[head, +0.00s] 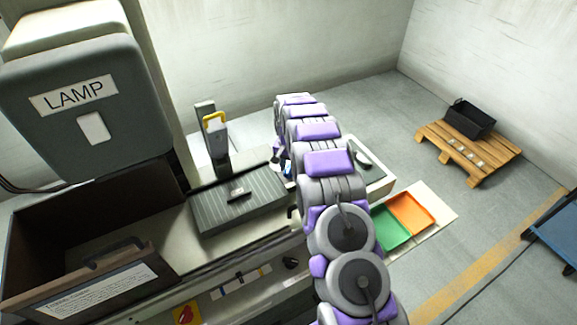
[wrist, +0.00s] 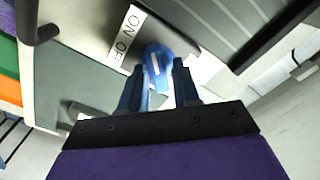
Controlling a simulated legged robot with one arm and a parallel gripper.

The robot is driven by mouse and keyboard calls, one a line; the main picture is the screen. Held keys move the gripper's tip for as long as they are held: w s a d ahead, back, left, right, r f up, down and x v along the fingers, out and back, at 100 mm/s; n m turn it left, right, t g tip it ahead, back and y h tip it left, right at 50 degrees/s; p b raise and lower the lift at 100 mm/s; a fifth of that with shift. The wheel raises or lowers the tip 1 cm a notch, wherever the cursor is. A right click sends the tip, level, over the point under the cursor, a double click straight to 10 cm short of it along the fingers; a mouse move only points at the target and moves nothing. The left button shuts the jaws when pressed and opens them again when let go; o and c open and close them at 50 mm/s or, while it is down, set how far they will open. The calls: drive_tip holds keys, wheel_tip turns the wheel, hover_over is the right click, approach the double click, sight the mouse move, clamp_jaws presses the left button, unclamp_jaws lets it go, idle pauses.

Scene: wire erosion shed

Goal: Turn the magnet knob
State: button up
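In the wrist view, a blue magnet knob (wrist: 157,60) sits on a grey face beside a white ON/OFF label (wrist: 127,38). My gripper (wrist: 158,68) points at it, with its two dark blue fingers apart and the knob between and just beyond their tips. I cannot tell whether either finger touches it. In the head view, the ribbed grey magnet plate (head: 215,212) lies on the bench with a small dark piece (head: 238,194) on top. My gripper (head: 283,163) is at the plate's right end, mostly hidden by my arm, which also hides the knob.
A grey lamp housing (head: 85,108) hangs at upper left above an open dark box (head: 25,240). An upright post with a yellow part (head: 215,122) stands behind the plate. Green (head: 391,228) and orange (head: 410,210) trays lie right of my arm. A pallet (head: 475,160) stands farther right.

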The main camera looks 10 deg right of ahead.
sight(288, 168)
drive_tip(key=shift+o, duration=1.1)
drive_tip(key=shift+f, duration=0.1)
wheel_tip(288, 168, up, 17)
drive_tip(key=shift+p, duration=0.45)
drive_tip(key=shift+r, duration=0.2)
